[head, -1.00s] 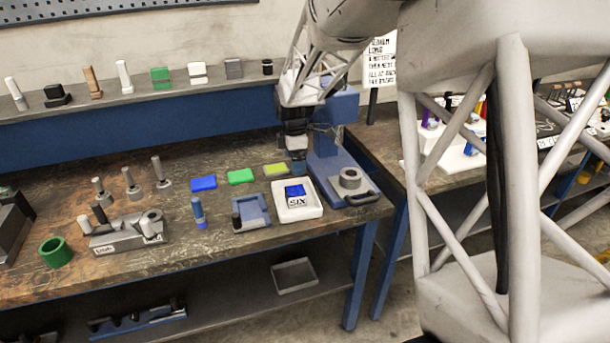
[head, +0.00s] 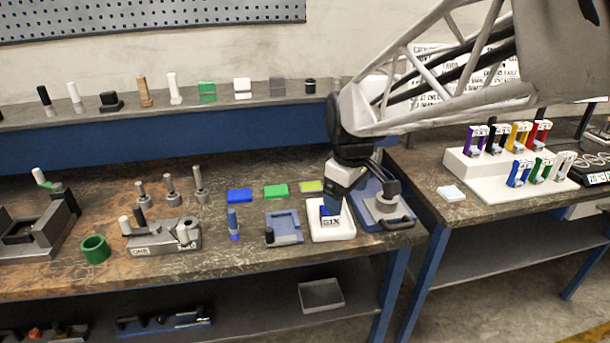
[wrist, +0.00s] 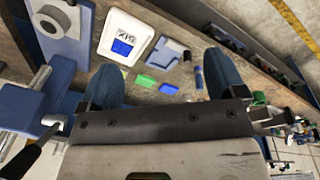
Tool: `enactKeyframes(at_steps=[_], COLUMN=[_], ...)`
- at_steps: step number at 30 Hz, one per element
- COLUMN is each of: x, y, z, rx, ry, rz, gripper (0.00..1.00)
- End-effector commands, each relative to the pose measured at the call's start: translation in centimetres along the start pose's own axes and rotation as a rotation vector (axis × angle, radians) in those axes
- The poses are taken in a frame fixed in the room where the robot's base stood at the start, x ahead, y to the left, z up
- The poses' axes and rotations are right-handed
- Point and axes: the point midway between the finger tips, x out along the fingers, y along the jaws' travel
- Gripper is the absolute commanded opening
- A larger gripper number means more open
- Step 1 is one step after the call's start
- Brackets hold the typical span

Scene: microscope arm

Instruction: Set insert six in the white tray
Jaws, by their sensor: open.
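The white tray (head: 345,233), marked SIX, lies near the bench's front edge. A bright blue insert (wrist: 122,47) lies inside it, with the lettering beside it in the wrist view. The tray also shows whole in the wrist view (wrist: 106,34). My gripper (head: 334,208) hangs above the tray's back part and hides some of it in the head view. The tray appears beyond the fingertips, nearer the left finger. I cannot tell the exact height of the fingers above the tray.
Blue (head: 240,195), green (head: 275,191) and yellow-green (head: 311,186) blocks lie behind the tray. A blue-grey fixture (head: 285,228) and a blue peg (head: 233,224) stand left of it. A blue device with a handle (head: 390,212) stands close on the right.

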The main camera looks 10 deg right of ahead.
Motion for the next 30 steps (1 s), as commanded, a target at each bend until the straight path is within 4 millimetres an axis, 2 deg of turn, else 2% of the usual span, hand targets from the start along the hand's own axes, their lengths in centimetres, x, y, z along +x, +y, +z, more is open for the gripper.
enactKeyframes(at_steps=[1, 8, 12, 18, 24, 30], x=[-0.6, -2.1, -2.5, -2.4, -2.2, -2.2], y=[-1.1, -5.6, -8.3, -11.3, -12.7, -12.9], z=[1.1, 5.7, 8.5, 11.8, 13.4, 13.6], rx=[0.046, 0.281, 0.423, 0.593, 0.679, 0.693], ry=[0.008, 0.041, 0.062, 0.088, 0.101, 0.102], rz=[0.006, 0.025, 0.032, 0.036, 0.035, 0.035], gripper=[0.89, 0.89, 0.89, 0.89, 0.89, 0.89])
